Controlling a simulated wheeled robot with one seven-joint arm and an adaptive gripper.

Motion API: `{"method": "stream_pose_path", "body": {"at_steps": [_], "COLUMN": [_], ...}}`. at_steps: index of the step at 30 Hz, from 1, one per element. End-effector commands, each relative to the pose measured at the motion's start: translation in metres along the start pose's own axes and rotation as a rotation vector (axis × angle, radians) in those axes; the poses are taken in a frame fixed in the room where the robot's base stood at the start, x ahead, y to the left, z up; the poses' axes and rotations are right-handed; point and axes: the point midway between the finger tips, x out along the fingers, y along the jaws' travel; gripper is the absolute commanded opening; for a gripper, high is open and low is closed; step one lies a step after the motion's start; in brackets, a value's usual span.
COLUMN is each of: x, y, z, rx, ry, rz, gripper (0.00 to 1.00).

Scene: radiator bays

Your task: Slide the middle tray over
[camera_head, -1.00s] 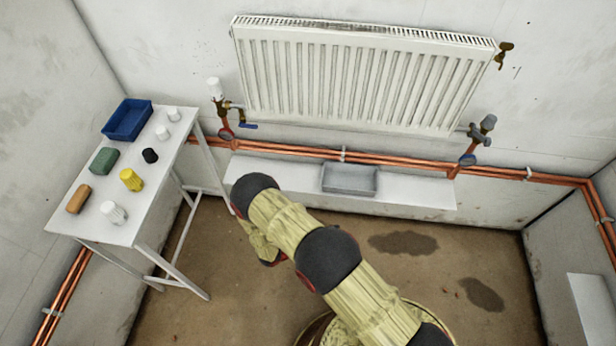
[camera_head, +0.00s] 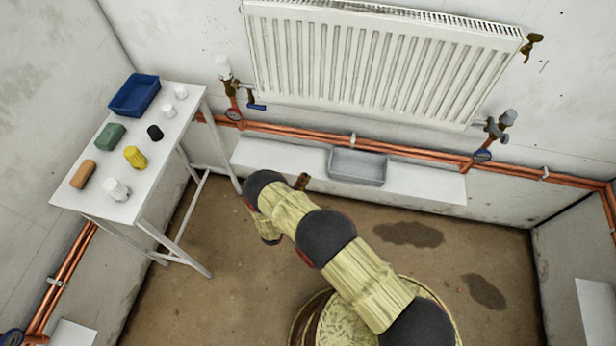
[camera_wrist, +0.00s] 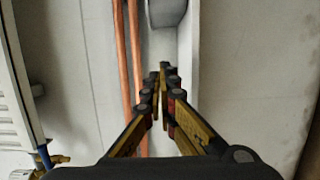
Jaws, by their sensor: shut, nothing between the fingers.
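A grey tray (camera_head: 358,166) sits on the white ledge (camera_head: 270,160) below the radiator, right of the ledge's middle. In the wrist view the tray (camera_wrist: 166,12) shows at the top edge, partly cut off. My gripper (camera_wrist: 163,70) is shut and empty, its fingertips pointing along the ledge toward the tray with a gap between them. In the head view only the end of my gripper (camera_head: 303,181) shows past my arm, left of the tray and near the ledge's front edge. I cannot tell its exact height over the ledge.
Copper pipes (camera_head: 300,134) run along the wall just behind the ledge, with valves at both ends of the radiator (camera_head: 380,60). A white table (camera_head: 120,208) at left holds a blue bin (camera_head: 134,95) and several small items. The ledge right of the tray is clear.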

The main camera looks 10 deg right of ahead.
Motion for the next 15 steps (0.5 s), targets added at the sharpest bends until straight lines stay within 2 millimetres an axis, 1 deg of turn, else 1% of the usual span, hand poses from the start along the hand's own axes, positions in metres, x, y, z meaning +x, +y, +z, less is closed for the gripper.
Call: {"method": "stream_pose_path", "body": {"at_steps": [1, 3, 12, 15], "x": [0.01, 0.024, 0.082, 0.085], "y": [-0.002, -0.003, -0.003, -0.003], "z": [0.002, 0.002, 0.002, 0.018], "rx": [0.001, 0.001, -0.001, -0.007], "ry": [-0.004, -0.006, -0.004, -0.004], "rz": [0.0, 0.0, 0.0, -0.003], "gripper": [0.0, 0.0, 0.0, 0.0]}}
